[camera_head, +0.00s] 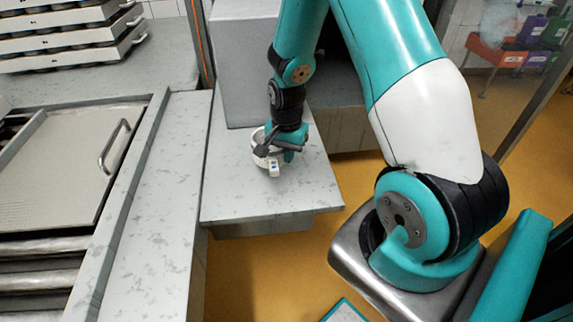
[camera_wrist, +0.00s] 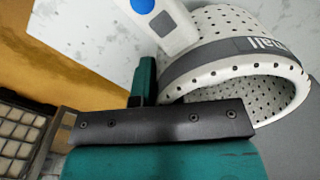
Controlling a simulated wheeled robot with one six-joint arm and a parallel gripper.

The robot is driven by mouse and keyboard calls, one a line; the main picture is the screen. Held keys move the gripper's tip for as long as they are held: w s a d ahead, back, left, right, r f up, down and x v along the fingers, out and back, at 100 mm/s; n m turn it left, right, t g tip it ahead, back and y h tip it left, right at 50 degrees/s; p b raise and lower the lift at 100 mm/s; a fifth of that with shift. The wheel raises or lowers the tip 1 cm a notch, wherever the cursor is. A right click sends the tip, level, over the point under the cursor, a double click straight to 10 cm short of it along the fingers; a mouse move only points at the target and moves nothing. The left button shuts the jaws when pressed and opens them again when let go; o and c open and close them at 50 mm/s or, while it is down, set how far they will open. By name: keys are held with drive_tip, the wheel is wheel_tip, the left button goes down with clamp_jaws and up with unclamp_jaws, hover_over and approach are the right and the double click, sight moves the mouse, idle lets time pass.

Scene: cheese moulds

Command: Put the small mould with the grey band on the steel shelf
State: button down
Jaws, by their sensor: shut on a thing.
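The small mould (camera_head: 258,151) is a white perforated ring with a grey band; in the wrist view (camera_wrist: 240,62) part of the word "small" shows on the band. Its open rim faces lower right there. My gripper (camera_head: 279,147) is shut on the mould's wall; a teal finger and a dark bar show beside it in the wrist view (camera_wrist: 147,92). The mould is over the grey bench (camera_head: 235,205), near its middle; I cannot tell whether it touches. I cannot tell which surface is the steel shelf.
A press with a handled lid (camera_head: 70,165) is at left, and stacked white trays (camera_head: 70,40) are at upper left. Coloured crates (camera_head: 510,50) stand far right. The bench front is clear.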

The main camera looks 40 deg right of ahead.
sight(286, 175)
drive_tip(key=shift+f, duration=1.95)
drive_tip(key=shift+f, duration=0.2)
drive_tip(key=c, duration=1.3)
unclamp_jaws()
drive_tip(key=shift+r, duration=0.1)
